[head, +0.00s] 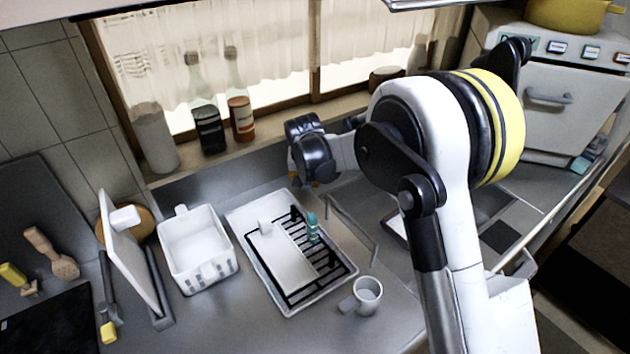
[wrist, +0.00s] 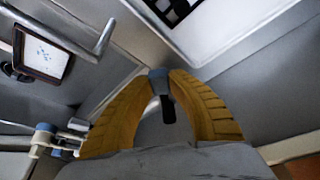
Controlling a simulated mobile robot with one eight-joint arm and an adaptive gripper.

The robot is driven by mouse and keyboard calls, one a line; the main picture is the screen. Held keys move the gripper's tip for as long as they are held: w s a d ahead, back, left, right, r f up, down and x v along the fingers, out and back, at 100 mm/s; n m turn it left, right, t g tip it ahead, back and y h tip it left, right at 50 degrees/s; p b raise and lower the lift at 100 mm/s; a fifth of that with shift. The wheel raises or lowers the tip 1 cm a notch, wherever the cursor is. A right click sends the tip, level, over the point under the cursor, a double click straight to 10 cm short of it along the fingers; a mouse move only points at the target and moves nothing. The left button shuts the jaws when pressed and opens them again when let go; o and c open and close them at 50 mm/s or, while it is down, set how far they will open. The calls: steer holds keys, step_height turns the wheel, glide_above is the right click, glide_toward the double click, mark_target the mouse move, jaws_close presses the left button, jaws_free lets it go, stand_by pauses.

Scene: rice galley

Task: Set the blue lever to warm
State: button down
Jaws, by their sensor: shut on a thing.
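My gripper (wrist: 160,80) shows in the wrist view with its two yellow-orange fingers brought together at the tips. Between the tips is a small blue-grey piece, which looks like the end of the blue lever (wrist: 158,73). A dark part shows below it in the gap between the fingers. In the head view my gripper (head: 326,181) is low at the back of the counter, by the sink, and its wrist hides most of the fingers and the lever. No warm marking can be made out.
A bent metal spout (head: 350,228) is close to my gripper and also crosses the wrist view (wrist: 85,45). The white dish tray (head: 335,283) with a black rack lies in front. A mug (head: 366,294), a white bin (head: 200,262) and sill bottles (head: 240,110) stand nearby.

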steer(key=shift+w+a+m+h, duration=0.15)
steer(key=shift+a+m+h, duration=0.25)
steer(key=shift+a+m, duration=0.75)
steer(key=c, duration=1.2)
jaws_free()
steer(key=v, duration=1.2)
steer(key=shift+w+a, duration=0.1)
